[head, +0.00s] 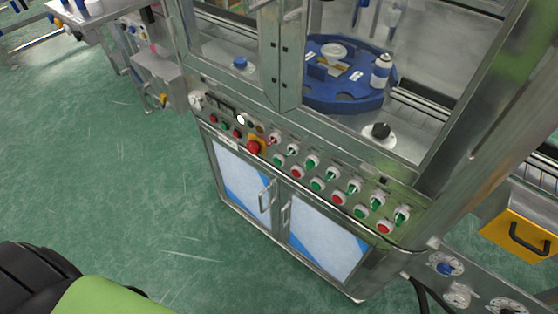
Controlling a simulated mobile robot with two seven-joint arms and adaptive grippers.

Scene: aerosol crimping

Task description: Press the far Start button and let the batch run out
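The control panel (325,176) runs along the front of a steel crimping machine. Red buttons (384,228) sit beside the green ones on the right part. Labels are too small to read, so I cannot tell which button is the far Start. Behind the machine's window, a blue rotary table (345,98) carries a white can (381,70). Whether the table is turning cannot be told. Neither gripper is in view.
A red emergency stop (253,147) on yellow and several green selector switches (333,174) share the panel. Cabinet doors with handles (266,196) are below. A yellow box (522,240) with a black handle is at right. Green floor is clear at left.

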